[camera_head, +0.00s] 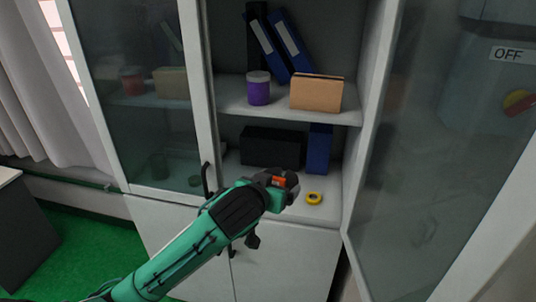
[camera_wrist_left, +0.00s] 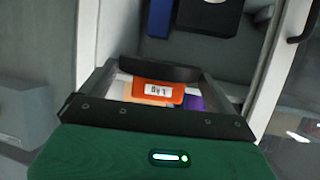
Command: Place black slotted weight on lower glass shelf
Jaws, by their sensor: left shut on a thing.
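My left gripper (camera_head: 284,184) is shut on the black slotted weight (camera_head: 292,181), which has an orange label. In the left wrist view the weight (camera_wrist_left: 158,71) sits between the fingers, and its orange label reads 1 kg. The gripper partly hides it in the head view. The gripper appears in front of the lower shelf (camera_head: 330,186) of the open cabinet; I cannot tell how far inside it is. The shelf looks pale, and its left front is hidden by my arm. My right gripper is not in view.
A black box (camera_head: 270,147) and a blue binder (camera_head: 319,148) stand at the back of the lower shelf. A yellow ring (camera_head: 314,198) lies near its front. The upper shelf holds a purple jar (camera_head: 258,88) and tan box (camera_head: 316,93). An open glass door (camera_head: 430,160) stands at right.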

